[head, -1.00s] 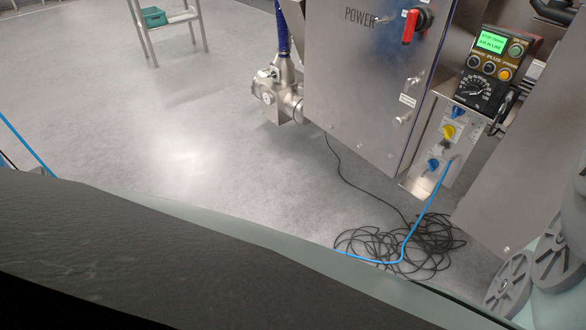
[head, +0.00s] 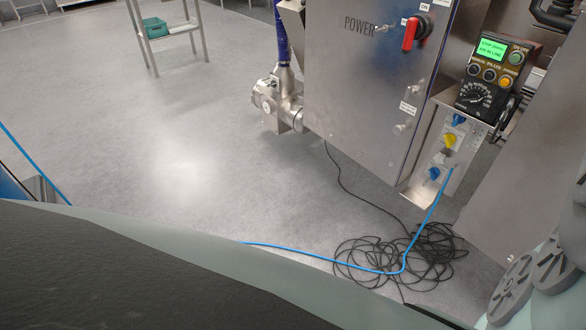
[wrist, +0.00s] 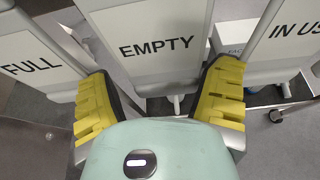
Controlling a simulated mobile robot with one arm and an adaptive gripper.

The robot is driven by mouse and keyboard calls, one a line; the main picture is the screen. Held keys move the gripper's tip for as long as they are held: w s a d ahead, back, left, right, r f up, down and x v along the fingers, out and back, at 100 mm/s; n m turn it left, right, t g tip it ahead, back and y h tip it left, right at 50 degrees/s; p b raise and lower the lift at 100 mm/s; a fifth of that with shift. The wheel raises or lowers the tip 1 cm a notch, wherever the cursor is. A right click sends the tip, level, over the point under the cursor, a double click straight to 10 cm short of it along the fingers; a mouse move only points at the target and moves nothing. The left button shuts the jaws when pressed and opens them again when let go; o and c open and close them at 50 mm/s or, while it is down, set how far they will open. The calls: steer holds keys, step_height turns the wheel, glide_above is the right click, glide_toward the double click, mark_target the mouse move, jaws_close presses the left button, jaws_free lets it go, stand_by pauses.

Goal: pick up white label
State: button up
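In the wrist view, my gripper (wrist: 158,98) is open, with its two yellow ribbed fingers spread apart and nothing visible between them. Past the fingers are three white panels in grey frames: one reading FULL (wrist: 32,50) at left, one reading EMPTY (wrist: 160,22) in the middle, and one cut off at IN US (wrist: 292,50) at right. The gripper faces the EMPTY panel and appears apart from it. In the head view, a small white label (head: 408,108) sits on the steel cabinet. I cannot tell which is the task's white label. My gripper is outside the head view.
The steel cabinet (head: 350,85) has a red POWER switch (head: 410,33). A control panel (head: 490,70) stands beside it. A black cable coil (head: 370,262) and a blue hose (head: 330,262) lie on the floor. A metal stand (head: 165,32) holds a green tray. Open floor lies left of the cabinet.

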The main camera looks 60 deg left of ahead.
steer(key=shift+s+d, duration=0.35)
steer(key=c, duration=0.8)
steer(key=shift+a, duration=0.1)
steer(key=shift+w, duration=0.1)
steer(key=shift+r+p, duration=0.35)
steer(key=shift+r, duration=0.2)
steer(key=s+a, duration=0.1)
steer(key=a, duration=1.7)
steer(key=shift+s+r+p, duration=0.15)
steer(key=shift+r+p, duration=0.05)
steer(key=shift+p, duration=0.1)
